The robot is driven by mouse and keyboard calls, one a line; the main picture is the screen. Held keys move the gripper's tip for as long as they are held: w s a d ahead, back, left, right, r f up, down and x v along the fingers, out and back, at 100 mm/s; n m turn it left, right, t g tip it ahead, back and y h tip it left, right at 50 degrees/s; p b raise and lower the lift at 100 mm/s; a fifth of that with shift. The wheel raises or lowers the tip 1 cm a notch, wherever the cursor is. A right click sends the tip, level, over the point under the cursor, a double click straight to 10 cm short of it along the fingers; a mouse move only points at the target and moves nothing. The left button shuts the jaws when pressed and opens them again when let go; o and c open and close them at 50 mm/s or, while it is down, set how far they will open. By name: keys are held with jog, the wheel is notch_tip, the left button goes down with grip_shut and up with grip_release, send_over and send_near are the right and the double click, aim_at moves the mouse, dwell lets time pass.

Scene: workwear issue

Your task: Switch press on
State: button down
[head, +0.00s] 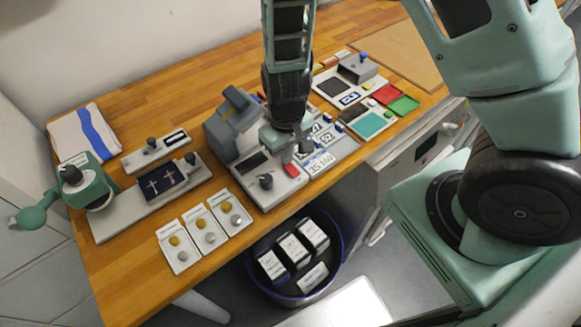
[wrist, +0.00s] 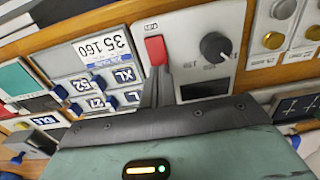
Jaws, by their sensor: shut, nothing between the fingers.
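The press (head: 226,122) is a grey machine on the wooden bench, with a pale control panel in front. The panel (wrist: 188,22) carries a red switch (wrist: 156,50), a black knob (wrist: 214,46) and a dark display (wrist: 204,89). In the head view the red switch (head: 291,170) sits right of the black knob (head: 265,181). My gripper (head: 304,146) is shut and empty, just above the panel. In the wrist view its fingertips (wrist: 157,72) are at the near end of the red switch; I cannot tell whether they touch. The display looks dark.
A size board (head: 321,160) with labels and blue pegs lies right of the panel. Cards with gold and silver buttons (head: 205,237) lie front left. A green machine (head: 88,181) stands far left. A round bin (head: 258,290) with boxes is below the bench edge.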

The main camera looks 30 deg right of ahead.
jog(key=shift+f+b, duration=0.5)
jog(key=shift+f, duration=0.15)
jog(key=shift+r, duration=0.1)
notch_tip(320, 180, up, 7)
jog(key=p, duration=0.6)
jog(key=shift+p, duration=0.35)
dwell(0.6)
jog(key=s+a+r+n+y+b, duration=0.2)
jog(key=s+a+r+b, duration=0.3)
jog(key=s+a+b, duration=0.15)
jog(key=s+r+n+h+b, duration=0.1)
jog(key=s+r+n+b, duration=0.2)
jog(key=s, duration=0.6)
jog(key=shift+s+r+n+b, duration=0.3)
jog(key=shift+r+b, duration=0.5)
jog(key=shift+r, duration=0.15)
